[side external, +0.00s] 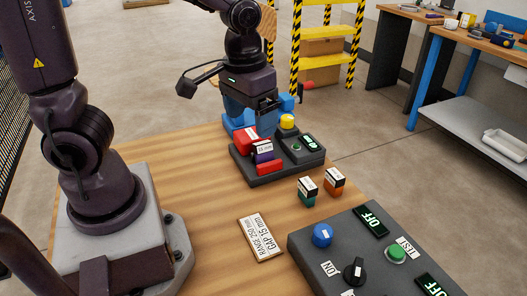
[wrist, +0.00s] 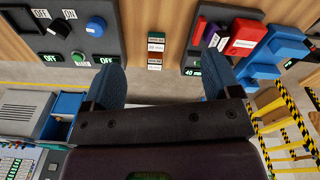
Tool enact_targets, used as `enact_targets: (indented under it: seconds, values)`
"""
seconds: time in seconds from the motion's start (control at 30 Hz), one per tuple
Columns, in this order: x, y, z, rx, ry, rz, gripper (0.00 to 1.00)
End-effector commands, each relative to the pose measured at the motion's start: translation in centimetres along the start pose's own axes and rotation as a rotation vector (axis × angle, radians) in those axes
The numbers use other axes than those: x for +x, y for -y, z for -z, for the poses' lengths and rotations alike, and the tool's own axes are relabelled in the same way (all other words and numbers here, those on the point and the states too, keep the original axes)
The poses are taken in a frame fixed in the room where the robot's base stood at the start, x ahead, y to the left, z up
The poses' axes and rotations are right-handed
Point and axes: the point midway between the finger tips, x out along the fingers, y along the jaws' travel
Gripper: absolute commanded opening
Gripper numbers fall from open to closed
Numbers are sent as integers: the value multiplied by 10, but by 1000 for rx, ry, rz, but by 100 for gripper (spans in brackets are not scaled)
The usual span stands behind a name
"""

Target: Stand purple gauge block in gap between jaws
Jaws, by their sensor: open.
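The purple gauge block (side external: 263,157), with a white label, stands upright between the two red jaws of the dark fixture (side external: 240,165). One red jaw (side external: 269,168) is in front of it and the larger, labelled red jaw (side external: 245,136) is behind it. In the wrist view, the purple block (wrist: 211,34) shows between the jaws, close to the narrower one; I cannot tell whether it touches either. My gripper (side external: 255,122) is just above and behind the block. In the wrist view, my gripper (wrist: 162,75) has its blue fingers wide apart with nothing between them.
A teal block (side external: 307,195) and an orange block (side external: 334,183) stand on the wooden table in front of the fixture. A range and gap card (side external: 261,237) lies nearby. A dark control panel (side external: 310,250) fills the front right. Bare table lies left of the card.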

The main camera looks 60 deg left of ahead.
Motion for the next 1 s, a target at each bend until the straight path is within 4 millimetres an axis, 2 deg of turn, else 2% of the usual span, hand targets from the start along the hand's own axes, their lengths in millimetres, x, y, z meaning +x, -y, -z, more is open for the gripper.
enact_targets:
  seconds: [0.03, 0.1, 0.3, 0.4, 0.5, 0.6, 0.77, 0.87, 1.0]
  values:
    - [17, 4, 11, -83, 34, 46, 83]
    - [36, 11, 25, -216, 49, 109, 83]
    - [79, 42, 68, -626, -28, 306, 83]
    - [89, 58, 89, -842, -125, 368, 83]
    - [86, 68, 106, -1023, -217, 365, 83]
    - [81, 68, 116, -1154, -275, 329, 83]
    - [84, 69, 117, -1262, -302, 310, 83]
    - [96, 75, 117, -1277, -302, 312, 83]
    - [121, 86, 117, -1276, -300, 314, 83]
